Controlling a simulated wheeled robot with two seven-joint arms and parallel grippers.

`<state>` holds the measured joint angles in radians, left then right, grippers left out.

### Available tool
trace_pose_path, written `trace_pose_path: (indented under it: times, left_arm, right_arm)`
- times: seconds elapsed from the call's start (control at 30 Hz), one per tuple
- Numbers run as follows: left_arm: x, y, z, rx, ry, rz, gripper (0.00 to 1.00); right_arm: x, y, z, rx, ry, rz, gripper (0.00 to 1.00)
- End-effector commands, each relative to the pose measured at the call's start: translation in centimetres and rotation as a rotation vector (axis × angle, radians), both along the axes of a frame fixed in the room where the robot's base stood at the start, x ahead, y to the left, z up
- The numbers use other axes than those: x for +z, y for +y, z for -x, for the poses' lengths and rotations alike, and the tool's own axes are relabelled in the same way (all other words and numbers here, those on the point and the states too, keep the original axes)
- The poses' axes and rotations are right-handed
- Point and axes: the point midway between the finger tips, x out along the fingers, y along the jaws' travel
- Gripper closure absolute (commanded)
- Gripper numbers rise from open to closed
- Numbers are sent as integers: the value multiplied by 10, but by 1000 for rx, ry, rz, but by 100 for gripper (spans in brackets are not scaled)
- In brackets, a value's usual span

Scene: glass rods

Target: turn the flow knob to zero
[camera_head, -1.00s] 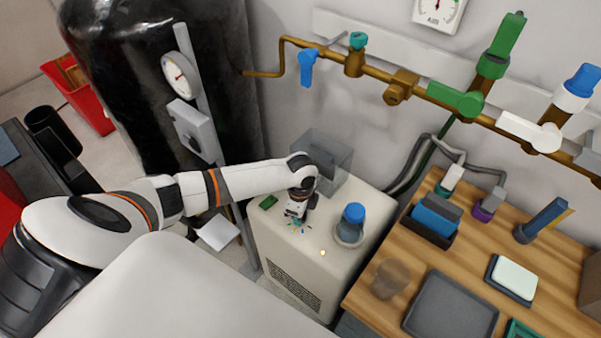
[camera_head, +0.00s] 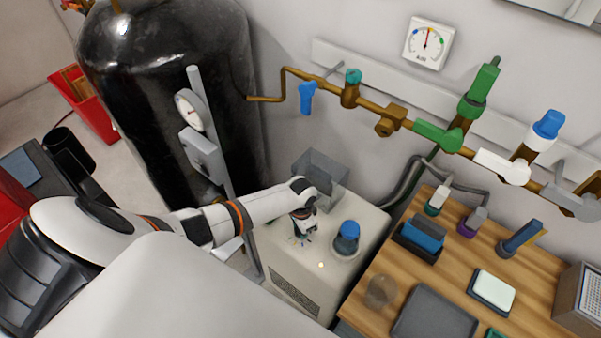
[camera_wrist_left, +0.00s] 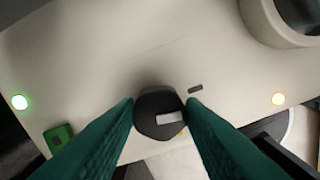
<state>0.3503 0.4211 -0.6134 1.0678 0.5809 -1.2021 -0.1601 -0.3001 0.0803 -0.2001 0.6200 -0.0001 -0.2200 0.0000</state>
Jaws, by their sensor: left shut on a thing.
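The flow knob (camera_wrist_left: 152,103) is a dark, round knob with a white bar on its face, seen in the left wrist view. The bar lies nearly level, reaching toward the right side of the knob. My left gripper (camera_wrist_left: 160,107) has its green fingers closed against both sides of the knob. A short dark mark (camera_wrist_left: 195,88) is on the pale panel just up and right of the knob. In the head view my left gripper (camera_head: 302,236) is down on the top of the white unit (camera_head: 285,262) and hides the knob. My right gripper is not in view.
A blue-capped vessel (camera_head: 347,237) stands right of the gripper, and a clear box (camera_head: 322,178) behind it. A black tank (camera_head: 170,90) stands behind my arm.

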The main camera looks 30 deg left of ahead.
Motion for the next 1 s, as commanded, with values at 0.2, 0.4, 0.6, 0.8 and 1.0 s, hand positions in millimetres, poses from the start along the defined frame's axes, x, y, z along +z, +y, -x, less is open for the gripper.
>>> trace_pose_path:
  times: [0.2,0.4,0.6,0.8,1.0]
  left_arm:
    - [2,-1,0,115,0,2,87]
    - [1,0,0,169,-1,0,87]
    - [0,0,-1,188,-2,1,87]
    - [0,0,-1,189,-2,1,87]
    - [0,0,-1,189,-2,1,51]
  right_arm:
    - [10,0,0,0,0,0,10]
    - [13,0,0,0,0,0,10]
    - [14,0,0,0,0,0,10]
    - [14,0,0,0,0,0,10]
    - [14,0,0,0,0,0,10]
